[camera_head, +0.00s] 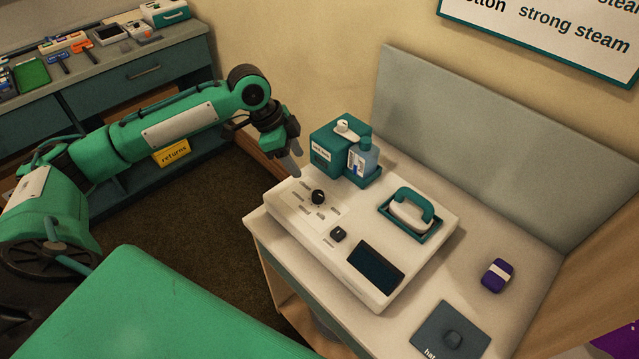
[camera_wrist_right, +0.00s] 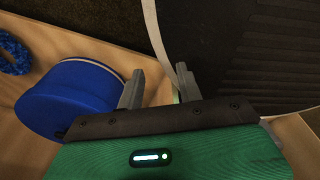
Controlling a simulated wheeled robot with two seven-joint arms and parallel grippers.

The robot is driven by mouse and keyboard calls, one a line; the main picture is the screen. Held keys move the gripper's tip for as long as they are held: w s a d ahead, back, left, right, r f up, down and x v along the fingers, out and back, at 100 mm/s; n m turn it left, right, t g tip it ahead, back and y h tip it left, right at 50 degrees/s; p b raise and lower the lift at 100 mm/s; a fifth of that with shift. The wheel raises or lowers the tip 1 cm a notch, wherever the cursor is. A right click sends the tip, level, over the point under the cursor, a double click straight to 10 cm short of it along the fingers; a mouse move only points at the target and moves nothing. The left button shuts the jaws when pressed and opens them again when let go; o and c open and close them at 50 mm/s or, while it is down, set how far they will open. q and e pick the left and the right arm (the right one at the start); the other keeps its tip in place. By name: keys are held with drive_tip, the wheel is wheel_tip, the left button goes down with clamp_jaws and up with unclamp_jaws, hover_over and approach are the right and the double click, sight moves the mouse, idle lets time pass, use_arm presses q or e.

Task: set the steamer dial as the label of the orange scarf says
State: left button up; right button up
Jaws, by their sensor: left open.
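The steamer (camera_head: 300,235) is a white console on the table. A round black dial (camera_head: 318,197) sits on its upper left, with small marks around it too small to read. A smaller black knob (camera_head: 338,234) and a dark screen (camera_head: 376,267) are lower on the panel. A green-handled iron (camera_head: 410,210) rests in a green tray. My left gripper (camera_head: 294,168) is open and empty, above and left of the dial, apart from it. My right gripper (camera_wrist_right: 160,88) shows in the right wrist view with its fingers apart. No orange scarf or its label shows in either view.
A teal box (camera_head: 327,150) and a bottle (camera_head: 363,158) stand behind the console. A purple folded item (camera_head: 497,275) and a dark mat (camera_head: 462,332) lie right. A wall sign (camera_head: 560,30) reads "strong steam". A blue round object (camera_wrist_right: 70,98) is beside my right gripper.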

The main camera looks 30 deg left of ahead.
use_arm(q)
approach(317, 194)
drive_tip(key=shift+p+x, duration=0.4)
drive_tip(key=shift+x, duration=0.55)
drive_tip(key=x, duration=0.5)
drive_tip(key=shift+d+f+p, duration=0.2)
drive_tip(key=shift+f+p, duration=0.1)
drive_tip(key=shift+p, duration=0.05)
drive_tip(key=shift+w+d+f, duration=0.15)
drive_tip(key=shift+f, duration=0.45)
drive_tip(key=c, duration=1)
use_arm(e)
drive_tip(key=shift+s+d+r, duration=0.25)
drive_tip(key=shift+s+r, duration=0.65)
drive_tip(key=shift+s, duration=0.1)
